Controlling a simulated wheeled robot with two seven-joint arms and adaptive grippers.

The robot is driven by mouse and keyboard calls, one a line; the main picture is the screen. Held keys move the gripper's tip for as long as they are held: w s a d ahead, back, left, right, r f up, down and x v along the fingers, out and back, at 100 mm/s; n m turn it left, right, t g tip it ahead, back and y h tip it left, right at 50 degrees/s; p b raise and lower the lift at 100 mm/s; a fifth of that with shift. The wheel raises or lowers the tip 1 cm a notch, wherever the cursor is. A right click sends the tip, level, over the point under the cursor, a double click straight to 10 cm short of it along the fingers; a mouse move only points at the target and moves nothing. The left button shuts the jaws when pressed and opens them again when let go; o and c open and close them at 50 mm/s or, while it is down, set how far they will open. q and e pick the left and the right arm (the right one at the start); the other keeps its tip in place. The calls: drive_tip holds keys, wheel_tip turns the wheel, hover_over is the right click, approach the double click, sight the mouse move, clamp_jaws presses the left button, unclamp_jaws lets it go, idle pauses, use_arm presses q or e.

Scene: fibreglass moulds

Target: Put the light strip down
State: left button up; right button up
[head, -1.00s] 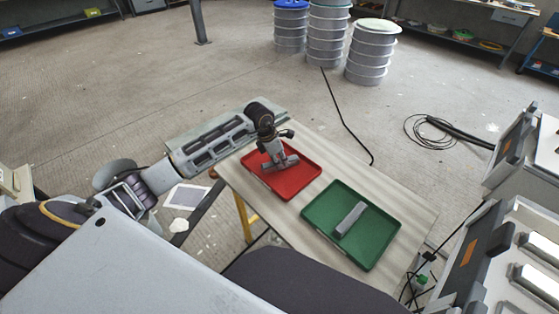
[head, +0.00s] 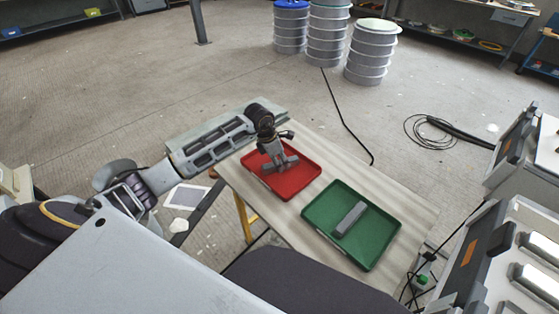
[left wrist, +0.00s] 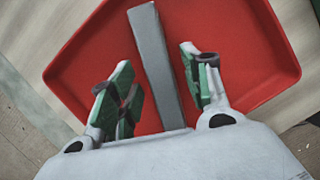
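A grey strip (left wrist: 156,62) lies in the red tray (left wrist: 85,62), between the fingers of my left gripper (left wrist: 160,88). The fingers stand apart, with a gap to the strip on each side in the left wrist view, so the gripper is open. In the head view my left gripper (head: 276,161) points down over the red tray (head: 302,183) and partly hides the strip. A second grey strip (head: 350,219) lies in the green tray (head: 376,240). My right gripper is not in view.
Both trays stand on a pale wooden table (head: 330,167), with a narrow bare strip between them. A grey cabinet-like unit (head: 500,240) stands at the right.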

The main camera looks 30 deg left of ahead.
use_arm(q)
drive_tip(key=shift+r, duration=0.2)
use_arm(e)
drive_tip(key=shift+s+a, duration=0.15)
use_arm(q)
drive_tip(key=v, duration=0.5)
drive_tip(key=shift+a+r+p, duration=0.1)
drive_tip(key=shift+r+p, duration=0.2)
drive_tip(key=shift+p, duration=0.05)
drive_tip(key=v, duration=0.6)
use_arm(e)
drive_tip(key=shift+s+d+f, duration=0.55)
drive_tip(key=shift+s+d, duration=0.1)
use_arm(q)
drive_tip(key=shift+r, duration=0.15)
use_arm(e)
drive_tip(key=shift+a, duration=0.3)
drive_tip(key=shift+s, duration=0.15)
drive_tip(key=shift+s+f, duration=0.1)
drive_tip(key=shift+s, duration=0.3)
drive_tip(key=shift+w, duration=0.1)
